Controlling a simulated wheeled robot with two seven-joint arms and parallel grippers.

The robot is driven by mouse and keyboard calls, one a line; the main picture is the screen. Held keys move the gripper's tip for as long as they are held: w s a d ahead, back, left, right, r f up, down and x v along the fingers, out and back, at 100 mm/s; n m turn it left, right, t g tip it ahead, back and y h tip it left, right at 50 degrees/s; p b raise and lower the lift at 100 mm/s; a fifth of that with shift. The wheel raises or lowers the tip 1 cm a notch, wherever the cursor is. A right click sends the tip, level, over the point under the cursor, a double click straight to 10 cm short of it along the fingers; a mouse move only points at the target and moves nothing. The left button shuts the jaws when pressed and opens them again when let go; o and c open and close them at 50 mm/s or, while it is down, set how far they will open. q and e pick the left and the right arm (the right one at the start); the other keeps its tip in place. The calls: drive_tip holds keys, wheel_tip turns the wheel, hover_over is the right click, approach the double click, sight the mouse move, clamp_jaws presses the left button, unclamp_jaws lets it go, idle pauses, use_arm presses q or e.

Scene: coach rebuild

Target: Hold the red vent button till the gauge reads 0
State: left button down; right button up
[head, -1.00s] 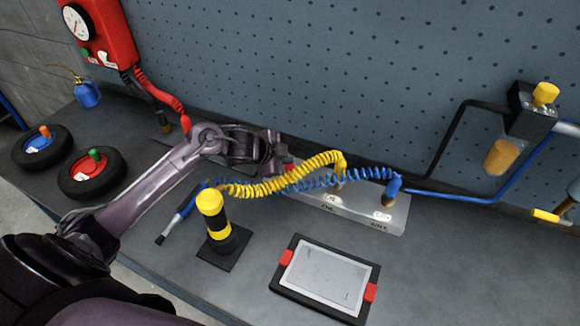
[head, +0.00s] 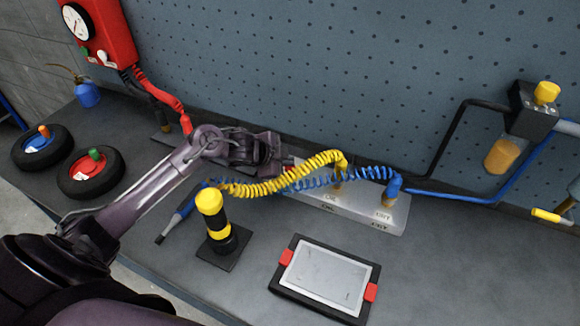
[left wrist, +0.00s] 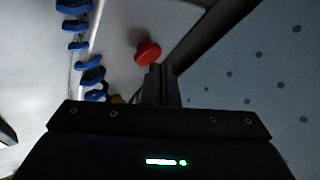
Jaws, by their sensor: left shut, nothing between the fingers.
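A red round button (left wrist: 148,53) shows in the left wrist view, just beyond the tips of my left gripper (left wrist: 158,72). The fingers are shut with nothing between them. I cannot tell whether the tips touch the button. In the head view the left gripper (head: 282,166) is over the back of the pale metal plate (head: 345,210), largely hidden behind its wrist and the coiled hoses. A white-faced dial gauge (head: 76,22) with a dark needle is on the red box at top left; its numbers are too small to read. My right gripper is not in view.
Yellow (head: 300,172) and blue (head: 365,176) coiled hoses cross beside the gripper. A yellow-and-black post (head: 212,215) stands in front, with a framed panel (head: 325,275) to its right. Two wheels (head: 60,133) lie at left. A pegboard wall (head: 350,70) rises behind.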

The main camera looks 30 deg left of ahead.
sight(287, 168)
use_arm(q)
drive_tip(key=shift+f+b, duration=0.35)
drive_tip(key=shift+f, duration=0.25)
idle(0.6)
idle(0.6)
idle(1.7)
idle(1.5)
drive_tip(key=shift+r+p, duration=1.05)
wheel_tip(287, 168, up, 5)
drive_tip(key=p, duration=0.5)
idle(1.2)
